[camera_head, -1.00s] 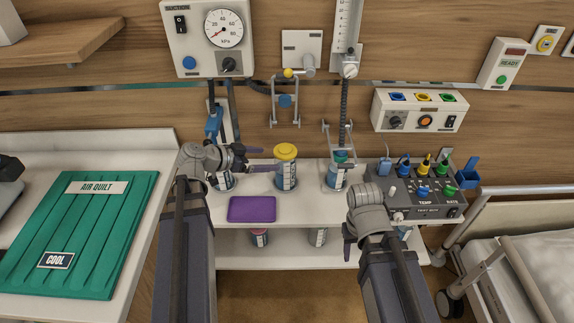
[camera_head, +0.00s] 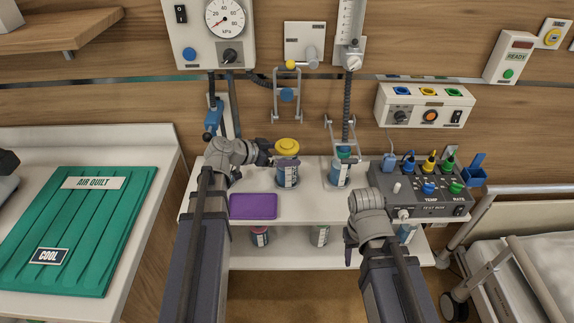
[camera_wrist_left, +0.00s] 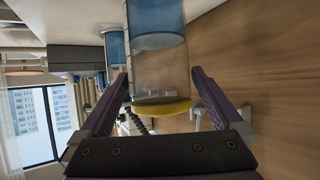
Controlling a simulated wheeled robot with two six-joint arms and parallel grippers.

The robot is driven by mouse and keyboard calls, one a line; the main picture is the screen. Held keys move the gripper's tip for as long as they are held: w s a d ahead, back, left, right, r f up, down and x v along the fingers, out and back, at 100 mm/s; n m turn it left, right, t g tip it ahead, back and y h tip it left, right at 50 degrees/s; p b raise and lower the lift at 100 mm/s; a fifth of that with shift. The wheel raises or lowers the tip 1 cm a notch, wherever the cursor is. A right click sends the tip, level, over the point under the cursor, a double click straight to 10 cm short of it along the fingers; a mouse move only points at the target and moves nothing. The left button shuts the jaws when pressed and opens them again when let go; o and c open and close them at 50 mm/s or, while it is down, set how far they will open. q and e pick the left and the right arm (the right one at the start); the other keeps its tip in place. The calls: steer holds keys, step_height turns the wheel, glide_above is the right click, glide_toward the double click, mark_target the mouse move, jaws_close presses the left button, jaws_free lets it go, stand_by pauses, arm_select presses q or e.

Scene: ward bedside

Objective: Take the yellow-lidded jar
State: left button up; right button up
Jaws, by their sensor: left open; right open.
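A blue-green-lidded jar (camera_head: 340,174) stands close right of the yellow-lidded jar. A purple pad (camera_head: 253,206) lies in front on the shelf. A grey control box (camera_head: 425,193) stands at the right. The lower shelf holds several jars.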

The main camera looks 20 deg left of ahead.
arm_select(q)
steer(key=b+x, duration=0.1)
steer(key=x, duration=0.3)
steer(key=shift+w+d+b, duration=0.15)
steer(key=shift+d+b, duration=0.05)
steer(key=shift+b, duration=0.15)
steer(key=shift+c, duration=0.6)
steer(key=c, duration=1.4)
steer(key=shift+r, duration=0.1)
